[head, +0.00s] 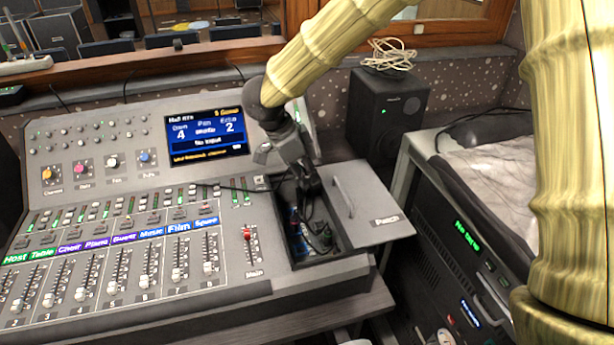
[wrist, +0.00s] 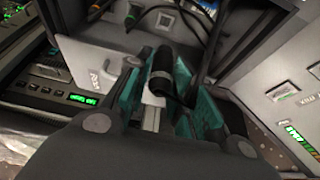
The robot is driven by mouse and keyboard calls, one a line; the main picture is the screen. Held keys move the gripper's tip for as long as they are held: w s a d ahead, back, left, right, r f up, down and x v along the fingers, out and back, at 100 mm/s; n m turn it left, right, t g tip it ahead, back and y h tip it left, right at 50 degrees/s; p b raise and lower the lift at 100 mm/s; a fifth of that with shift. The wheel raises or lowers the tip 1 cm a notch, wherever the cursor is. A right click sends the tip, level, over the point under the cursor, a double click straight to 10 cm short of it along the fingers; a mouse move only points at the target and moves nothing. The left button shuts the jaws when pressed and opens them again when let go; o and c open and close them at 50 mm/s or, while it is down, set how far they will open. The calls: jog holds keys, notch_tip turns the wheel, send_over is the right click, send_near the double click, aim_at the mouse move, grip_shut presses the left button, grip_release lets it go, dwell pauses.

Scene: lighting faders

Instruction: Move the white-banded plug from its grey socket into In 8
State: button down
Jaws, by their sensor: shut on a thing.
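My gripper (head: 308,184) is over the open patch compartment (head: 345,254) at the right of the mixing desk. In the wrist view its teal-padded fingers (wrist: 160,88) are shut on a black plug (wrist: 161,66) with a pale band low on its body. A black cable runs from the plug. The fingers hide part of the plug, and I cannot tell whether its tip is in a socket. The sockets, including In 8, cannot be made out by label.
The lid marked Patch (head: 384,200) lies open to the right of the compartment. Several dark cables and coloured plugs (head: 305,236) crowd the compartment. Channel faders (head: 115,275) and a screen (head: 207,136) are to the left. A black speaker (head: 386,112) stands behind.

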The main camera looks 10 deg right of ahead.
jog(key=shift+r+p, duration=1.3)
jog(key=shift+p, duration=0.6)
jog(key=w+f+n+t+y+p, duration=0.1)
jog(key=w+f+n+t+p, duration=0.15)
jog(key=w+n+p, duration=0.35)
jog(key=a+f+n+y+b, duration=0.1)
jog(key=f+n, duration=0.3)
jog(key=a+f+n+t+y+b, duration=0.1)
jog(key=f+n, duration=0.3)
jog(key=f, duration=0.1)
jog(key=a+f+n+y+b, duration=0.1)
jog(key=f+n, duration=0.3)
jog(key=f, duration=0.1)
jog(key=shift+w+a+t+y+b, duration=0.25)
jog(key=shift+a+t+y+b, duration=0.05)
jog(key=shift+t+y, duration=0.1)
jog(key=shift+f+p, duration=0.3)
jog(key=shift+p, duration=0.6)
dwell(2.8)
